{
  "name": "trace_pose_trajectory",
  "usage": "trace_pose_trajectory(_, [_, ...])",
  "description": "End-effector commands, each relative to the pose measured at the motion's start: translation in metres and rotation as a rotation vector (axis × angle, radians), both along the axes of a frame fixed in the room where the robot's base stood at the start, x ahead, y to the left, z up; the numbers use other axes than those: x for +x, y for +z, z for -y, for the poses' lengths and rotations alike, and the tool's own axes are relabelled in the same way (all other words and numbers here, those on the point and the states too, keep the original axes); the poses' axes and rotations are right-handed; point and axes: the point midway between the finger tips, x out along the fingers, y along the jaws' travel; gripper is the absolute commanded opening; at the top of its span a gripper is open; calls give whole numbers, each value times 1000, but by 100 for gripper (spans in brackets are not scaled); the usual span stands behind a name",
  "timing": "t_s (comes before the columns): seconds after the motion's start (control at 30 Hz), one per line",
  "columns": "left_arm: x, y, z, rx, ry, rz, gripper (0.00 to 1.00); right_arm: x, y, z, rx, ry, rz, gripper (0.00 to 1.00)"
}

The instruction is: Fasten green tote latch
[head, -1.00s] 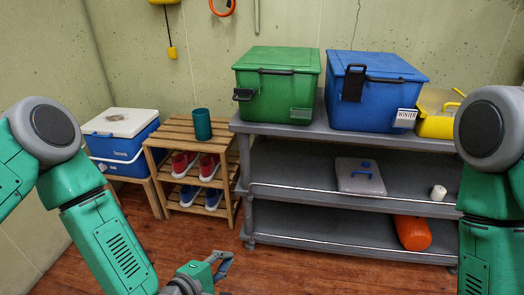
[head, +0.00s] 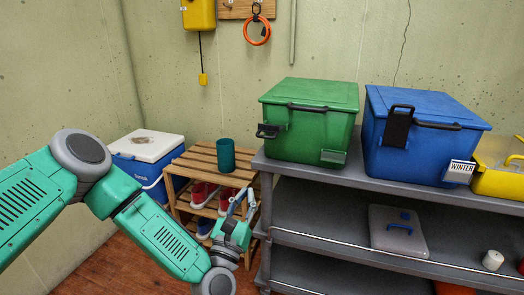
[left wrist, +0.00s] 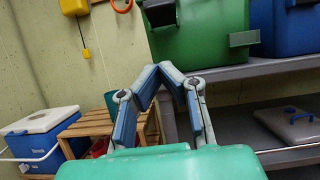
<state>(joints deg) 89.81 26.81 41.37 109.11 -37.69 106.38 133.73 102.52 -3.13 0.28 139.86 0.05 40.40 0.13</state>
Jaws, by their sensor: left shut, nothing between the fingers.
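The green tote (head: 308,140) has its green lid on and stands on the left end of the grey shelf's top. The left wrist view also shows the tote (left wrist: 205,30) and the latch (left wrist: 160,13) at the top. My left gripper (head: 244,198) is below and left of the tote, in front of the wooden rack, apart from the latch. In the left wrist view its blue fingers (left wrist: 170,70) meet, empty. My right gripper is out of view.
A blue tote (head: 415,145) with a black latch and a "WINTER" tag stands right of the green one, by a yellow bin (head: 497,182). The grey shelf (head: 290,176) edge is near my gripper. A teal cup (head: 226,156) stands on the wooden rack (head: 190,160).

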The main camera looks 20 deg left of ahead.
Motion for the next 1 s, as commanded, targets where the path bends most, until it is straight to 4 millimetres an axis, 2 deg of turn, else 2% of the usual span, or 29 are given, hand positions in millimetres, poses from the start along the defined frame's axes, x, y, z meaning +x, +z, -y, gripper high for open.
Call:
trace_pose_trajectory(0.23, [20, 10, 3, 5, -1, 4, 0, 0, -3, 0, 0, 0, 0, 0])
trace_pose_trajectory(0.63, [96, 43, 3, 2, 0, 4, 0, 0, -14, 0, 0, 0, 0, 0])
trace_pose_trajectory(0.8, [102, 67, 3, 3, -1, 2, 0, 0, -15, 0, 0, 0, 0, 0])
trace_pose_trajectory(1.0, [106, 76, 3, 3, -1, -2, 0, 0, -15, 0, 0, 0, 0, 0])
